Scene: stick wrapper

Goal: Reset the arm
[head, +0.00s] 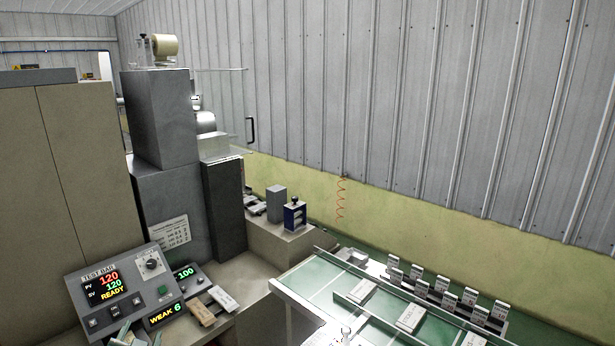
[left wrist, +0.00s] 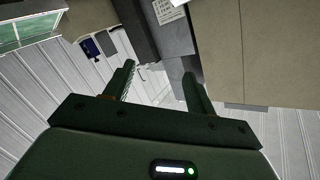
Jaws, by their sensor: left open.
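My left gripper (head: 140,339) shows only by its fingertips at the bottom left edge of the head view, just below the control panel (head: 120,291). In the left wrist view the same gripper (left wrist: 158,80) has its two dark fingers spread apart, with nothing between them. Beyond the fingers are the ribbed wall and grey machine housing, seen tilted. My right gripper does not show in either view.
A tall grey machine (head: 165,120) and a beige cabinet (head: 65,180) stand on the left. A green-topped table (head: 315,280) with several white cards in rows is at the lower right. A small blue device (head: 294,215) sits on the back counter.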

